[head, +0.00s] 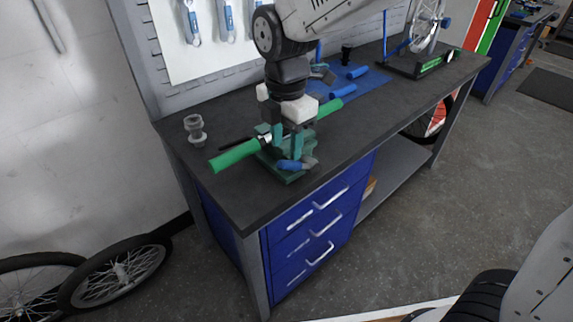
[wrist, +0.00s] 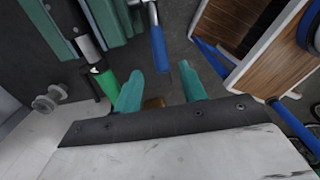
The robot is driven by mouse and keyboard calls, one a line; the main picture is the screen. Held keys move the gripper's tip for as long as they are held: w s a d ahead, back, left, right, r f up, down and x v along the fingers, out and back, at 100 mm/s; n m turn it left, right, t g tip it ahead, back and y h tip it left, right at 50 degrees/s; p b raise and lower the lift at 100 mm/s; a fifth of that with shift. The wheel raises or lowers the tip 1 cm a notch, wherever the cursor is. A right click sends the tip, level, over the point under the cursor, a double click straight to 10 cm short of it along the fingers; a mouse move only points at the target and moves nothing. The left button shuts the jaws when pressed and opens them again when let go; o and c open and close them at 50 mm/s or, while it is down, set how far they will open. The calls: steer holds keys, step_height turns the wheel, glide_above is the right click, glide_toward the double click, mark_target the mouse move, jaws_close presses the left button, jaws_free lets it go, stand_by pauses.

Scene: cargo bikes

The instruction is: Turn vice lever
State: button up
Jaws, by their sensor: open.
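The green vice (head: 287,175) is on the front part of the dark workbench. Its lever, a blue handle (head: 290,165) with a metal end, is at the vice's front side. In the wrist view the blue lever (wrist: 158,48) points toward the gap between my fingertips. My gripper (head: 287,152) is directly above the vice, pointing down, with its teal fingers apart. In the wrist view my gripper (wrist: 162,86) is open, with nothing held between the fingers. A bar with green grips (head: 235,155) lies across the vice; my gripper hides its middle. Contact with the lever cannot be told.
A grey metal part (head: 195,130) stands on the bench left of the vice. Blue-handled tools lie on a blue mat (head: 375,85) behind. A wheel stand (head: 425,62) is at the far right. Blue drawers (head: 310,230) are below; the bench's front edge is close to the vice.

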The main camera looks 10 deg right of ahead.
mark_target(287, 166)
step_height(287, 166, down, 7)
steer(key=shift+f, duration=0.1)
stand_by(0.3)
jaws_close()
